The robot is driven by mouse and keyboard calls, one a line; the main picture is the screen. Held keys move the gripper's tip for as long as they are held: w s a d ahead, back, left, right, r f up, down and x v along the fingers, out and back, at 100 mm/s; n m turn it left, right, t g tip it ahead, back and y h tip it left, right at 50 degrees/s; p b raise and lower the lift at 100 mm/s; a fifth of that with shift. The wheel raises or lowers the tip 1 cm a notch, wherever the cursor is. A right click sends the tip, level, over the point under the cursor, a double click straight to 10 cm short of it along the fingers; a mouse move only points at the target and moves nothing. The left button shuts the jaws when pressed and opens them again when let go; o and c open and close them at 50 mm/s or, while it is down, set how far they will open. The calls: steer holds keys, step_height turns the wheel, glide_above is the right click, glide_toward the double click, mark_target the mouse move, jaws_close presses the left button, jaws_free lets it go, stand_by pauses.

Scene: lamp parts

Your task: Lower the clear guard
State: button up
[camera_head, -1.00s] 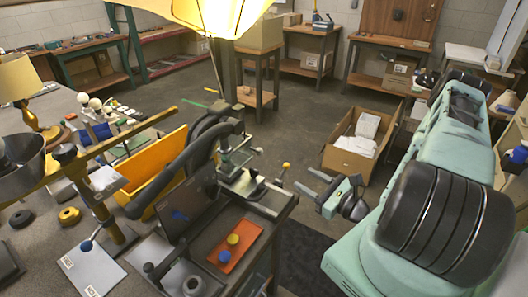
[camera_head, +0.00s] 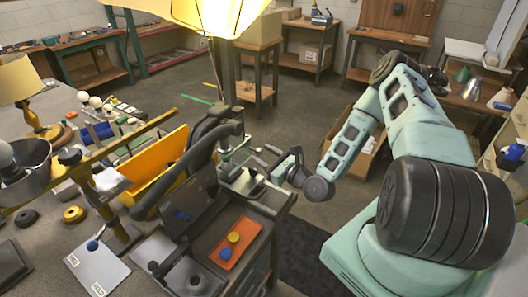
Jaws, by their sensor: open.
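The workstation (camera_head: 262,222) stands at the centre in the head view. A dark, see-through-looking panel (camera_head: 198,196) stands tilted up on its left side, with a blue spot showing at it; I take this as the clear guard, though its clearness is hard to tell. An orange plate (camera_head: 234,243) with a yellow button (camera_head: 233,237) and a blue button (camera_head: 225,253) lies right of the panel, uncovered. My gripper (camera_head: 265,156) is open at the station's back right, beside the metal clamp (camera_head: 243,180). It is apart from the panel. Whether it touches the clamp cannot be told.
A yellow bin (camera_head: 155,170) and a brass rail (camera_head: 110,155) stand left of the station. A lit lamp shade (camera_head: 215,15) hangs above the back. A cardboard box (camera_head: 362,150) is on the floor behind my arm. Open floor lies behind the station.

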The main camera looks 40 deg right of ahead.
steer(key=shift+w, duration=0.3)
jaws_close()
step_height(320, 180, down, 5)
steer(key=b, duration=0.4)
steer(key=shift+s, duration=0.1)
jaws_free()
steer(key=s+d+b, duration=0.2)
steer(key=s+b, duration=0.2)
steer(key=s, duration=1.3)
steer(key=shift+d, duration=0.25)
